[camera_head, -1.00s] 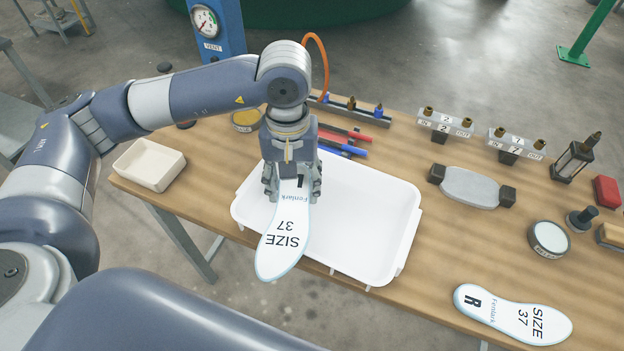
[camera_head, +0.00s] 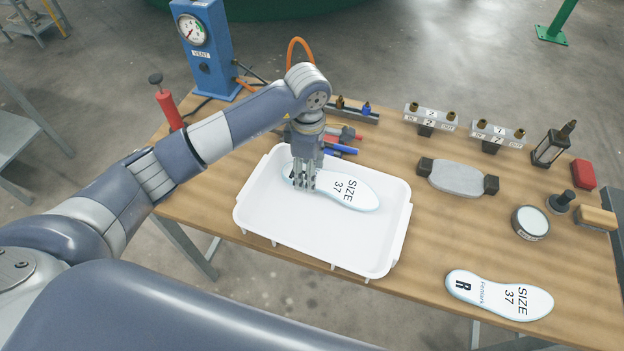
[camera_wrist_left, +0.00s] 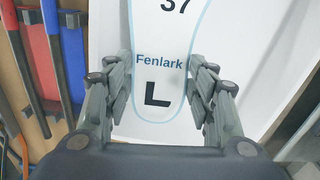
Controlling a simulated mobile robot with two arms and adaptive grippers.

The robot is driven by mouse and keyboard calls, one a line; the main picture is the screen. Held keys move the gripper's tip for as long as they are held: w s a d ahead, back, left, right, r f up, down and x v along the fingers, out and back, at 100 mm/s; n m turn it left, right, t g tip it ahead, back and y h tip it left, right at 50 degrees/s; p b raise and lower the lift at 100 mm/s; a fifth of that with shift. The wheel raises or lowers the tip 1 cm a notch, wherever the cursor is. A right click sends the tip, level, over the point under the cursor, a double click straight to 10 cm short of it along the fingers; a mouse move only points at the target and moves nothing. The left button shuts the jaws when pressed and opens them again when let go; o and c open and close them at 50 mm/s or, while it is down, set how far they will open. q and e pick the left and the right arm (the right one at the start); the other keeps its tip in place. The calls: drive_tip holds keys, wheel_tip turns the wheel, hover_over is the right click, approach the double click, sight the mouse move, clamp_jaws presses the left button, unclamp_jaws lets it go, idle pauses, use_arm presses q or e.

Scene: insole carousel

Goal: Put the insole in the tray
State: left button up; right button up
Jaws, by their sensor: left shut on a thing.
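The left insole (camera_head: 352,190), white with a pale blue edge and marked SIZE 37, lies over the far part of the white tray (camera_head: 310,246), inside its rim. My left gripper (camera_head: 303,186) points down and is shut on its heel end. In the left wrist view the insole (camera_wrist_left: 165,30) shows "Fenlark" and a black L between my gripper's fingers (camera_wrist_left: 160,92). I cannot tell whether it touches the tray floor. My right gripper is not in view.
A second insole (camera_head: 499,295), marked R and 37, lies at the table's front right. Red and blue tools (camera_head: 342,146) lie just behind the tray. A grey-white pad (camera_head: 456,178) and a round tin (camera_head: 530,223) stand right of it. A gauge post (camera_head: 207,50) stands behind.

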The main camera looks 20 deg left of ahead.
use_arm(q)
drive_tip(key=shift+f, duration=0.65)
wheel_tip(320, 180, down, 3)
drive_tip(key=shift+f+p, duration=0.1)
drive_tip(key=shift+p, duration=0.4)
drive_tip(key=o, duration=0.6)
drive_tip(key=shift+f, duration=0.15)
drive_tip(key=shift+o, duration=0.6)
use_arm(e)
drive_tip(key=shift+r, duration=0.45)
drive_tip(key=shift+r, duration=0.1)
